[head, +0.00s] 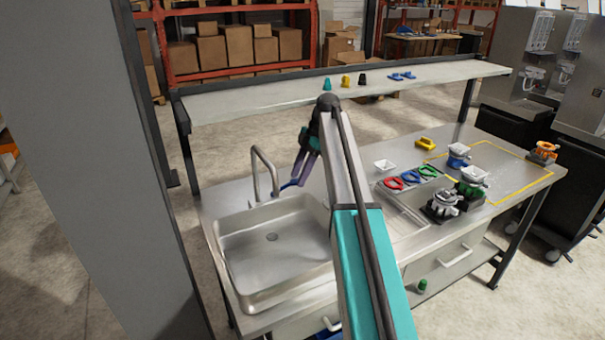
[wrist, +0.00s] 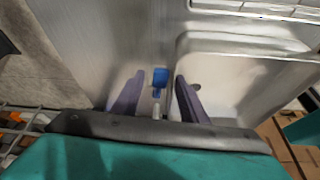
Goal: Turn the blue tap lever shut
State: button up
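The blue tap lever (head: 288,186) sits beside the base of the curved metal tap (head: 266,170) at the sink's back edge. In the wrist view the lever (wrist: 160,77) shows as a blue paddle on a pale metal stem. My gripper (head: 301,175) reaches down at the tap, close to the lever. In the wrist view my gripper (wrist: 160,82) is open, with one purple finger on each side of the lever and a visible gap to both. Whether the fingertips are level with the lever in depth is hard to tell.
The sink basin (head: 275,262) is empty. A raised shelf (head: 250,100) runs behind the counter with small coloured parts on it. A grey pillar (head: 110,170) stands left.

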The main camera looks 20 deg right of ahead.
jog(key=shift+d+r, duration=0.1)
jog(key=d+r+b, duration=0.2)
jog(key=d+r, duration=0.2)
jog(key=d, duration=0.9)
jog(key=shift+s+d+r, duration=0.15)
jog(key=shift+d+r, duration=0.05)
jog(key=shift+d, duration=0.15)
dwell(0.4)
